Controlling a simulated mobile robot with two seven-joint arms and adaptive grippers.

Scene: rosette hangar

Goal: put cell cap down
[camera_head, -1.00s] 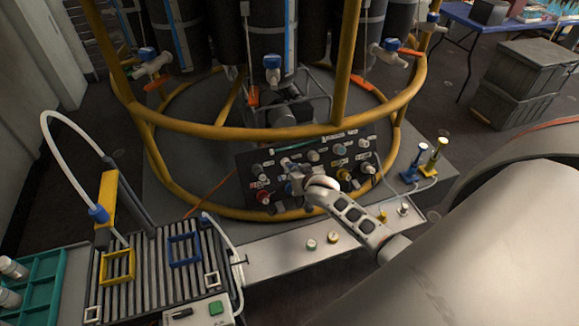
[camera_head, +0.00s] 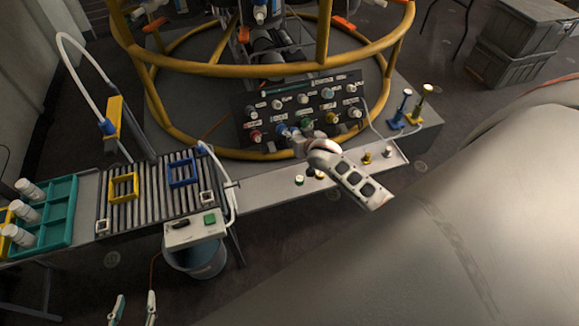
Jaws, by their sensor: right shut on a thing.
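My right gripper (camera_head: 288,133) is in front of the lower edge of the dark panel (camera_head: 243,112). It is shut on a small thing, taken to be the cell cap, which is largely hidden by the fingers. A bluish part shows at the fingertips, but I cannot tell whether it belongs to the cap or the panel. My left gripper (camera_head: 133,309) is at the bottom left edge, fingers apart and empty.
A yellow ring frame (camera_head: 240,71) stands behind the panel. A slatted rack (camera_head: 148,212) with yellow and blue square frames, and a teal tray (camera_head: 62,215) with white bottles, are at left. Blue and yellow posts (camera_head: 402,105) stand right of the panel.

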